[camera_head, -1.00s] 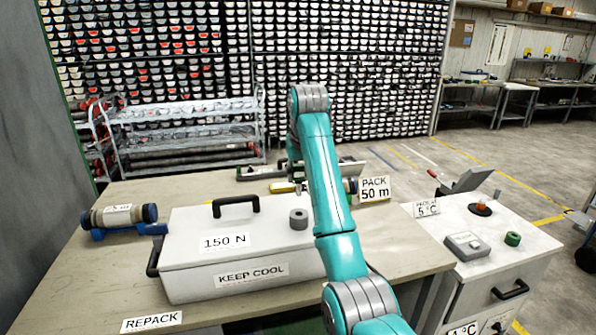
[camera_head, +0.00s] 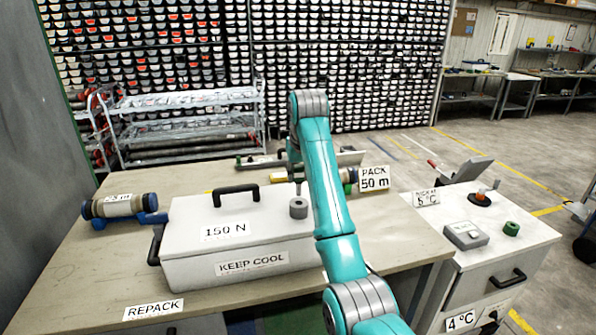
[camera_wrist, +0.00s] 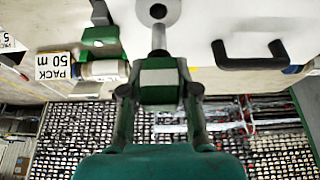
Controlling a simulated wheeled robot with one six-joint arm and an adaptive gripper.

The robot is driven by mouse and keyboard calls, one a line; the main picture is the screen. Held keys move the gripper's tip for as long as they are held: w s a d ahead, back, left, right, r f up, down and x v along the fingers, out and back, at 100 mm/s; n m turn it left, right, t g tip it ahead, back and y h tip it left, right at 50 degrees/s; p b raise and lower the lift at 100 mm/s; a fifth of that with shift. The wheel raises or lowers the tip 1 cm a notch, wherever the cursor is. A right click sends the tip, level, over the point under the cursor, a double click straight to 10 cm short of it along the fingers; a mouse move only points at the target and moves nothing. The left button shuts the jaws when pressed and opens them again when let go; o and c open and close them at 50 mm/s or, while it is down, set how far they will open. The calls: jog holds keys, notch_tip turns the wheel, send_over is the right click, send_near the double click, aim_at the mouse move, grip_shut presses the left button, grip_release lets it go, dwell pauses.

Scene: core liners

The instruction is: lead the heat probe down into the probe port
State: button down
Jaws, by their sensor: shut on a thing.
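The heat probe (camera_wrist: 160,78) has a green and pale grey body and a thin grey rod. My gripper (camera_wrist: 160,92) is shut on its body, one finger on each side. The probe port is a grey round collar (camera_wrist: 158,4) with a dark hole, on the white box lid; it also shows in the head view (camera_head: 298,209). In the wrist view the rod points at the collar, and its end lies close to the hole. In the head view the rod (camera_head: 298,187) stands upright just above the collar. Whether the tip has entered is unclear. My arm hides most of the gripper there.
The white box (camera_head: 240,265) labelled KEEP COOL and 150 N has a black lid handle (camera_head: 236,190) left of the port. A blue-capped core (camera_head: 118,206) lies at the left. The PACK 50 m sign (camera_head: 373,178) stands behind right.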

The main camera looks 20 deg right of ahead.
jog(key=shift+f, duration=1.95)
jog(key=shift+f, duration=0.15)
jog(key=c, duration=0.8)
grip_release()
